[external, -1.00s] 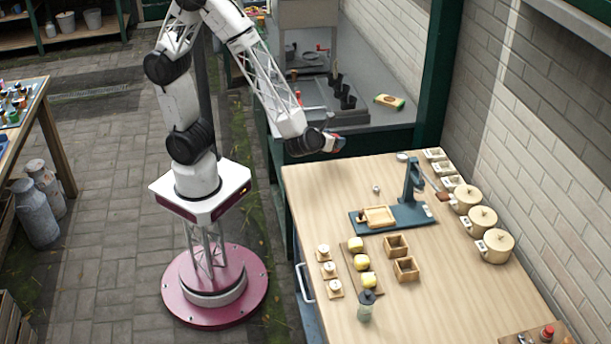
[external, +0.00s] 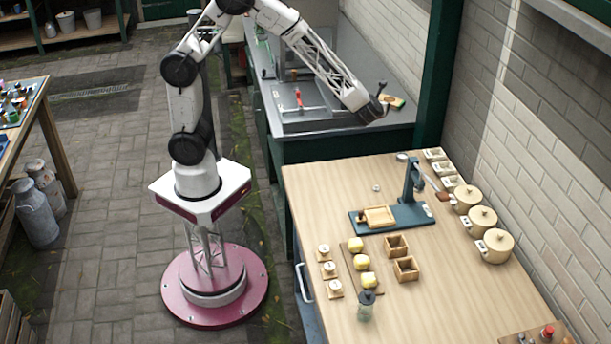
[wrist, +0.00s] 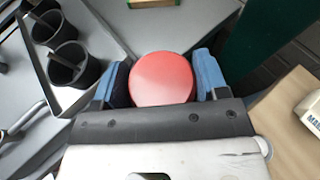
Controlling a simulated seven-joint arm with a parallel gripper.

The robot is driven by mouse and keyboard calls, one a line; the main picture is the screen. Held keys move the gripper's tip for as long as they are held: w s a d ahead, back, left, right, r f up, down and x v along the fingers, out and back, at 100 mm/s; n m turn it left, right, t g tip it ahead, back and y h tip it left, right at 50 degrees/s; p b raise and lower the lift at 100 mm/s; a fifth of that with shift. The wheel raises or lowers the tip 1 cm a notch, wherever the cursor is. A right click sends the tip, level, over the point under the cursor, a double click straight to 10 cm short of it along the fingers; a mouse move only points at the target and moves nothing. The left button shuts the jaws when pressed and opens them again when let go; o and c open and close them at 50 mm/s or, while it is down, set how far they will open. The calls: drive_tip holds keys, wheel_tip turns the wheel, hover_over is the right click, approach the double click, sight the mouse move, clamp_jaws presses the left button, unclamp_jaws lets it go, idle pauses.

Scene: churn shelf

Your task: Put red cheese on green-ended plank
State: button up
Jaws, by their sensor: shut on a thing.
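The red cheese (wrist: 163,79) is a round red disc between the two blue fingers of my gripper (wrist: 163,88) in the wrist view. The gripper is shut on it. In the external view my gripper (external: 383,102) is over the right part of the grey counter, close beside the green-ended plank (external: 397,101). The arm hides the plank's left part. A sliver of the plank (wrist: 152,3) shows beyond the cheese at the top of the wrist view. The height of the cheese above the counter is hard to tell.
Dark cups (wrist: 68,62) stand in a tray left of the gripper in the wrist view. A green post (external: 437,80) and brick wall are close on the right. The wooden table (external: 330,200) in front holds yellow pieces (external: 361,261), small boxes (external: 406,269) and lidded pots (external: 482,220).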

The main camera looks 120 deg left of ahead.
drive_tip(key=s+a+r+n+g, duration=0.2)
drive_tip(key=a, duration=1.1)
drive_tip(key=r+n+g+h, duration=0.1)
drive_tip(key=g, duration=0.1)
hover_over(389, 99)
drive_tip(key=shift+w, duration=0.1)
drive_tip(key=shift+f, duration=2.45)
drive_tip(key=shift+f, duration=2.5)
drive_tip(key=shift+f, duration=0.15)
drive_tip(key=o, duration=1)
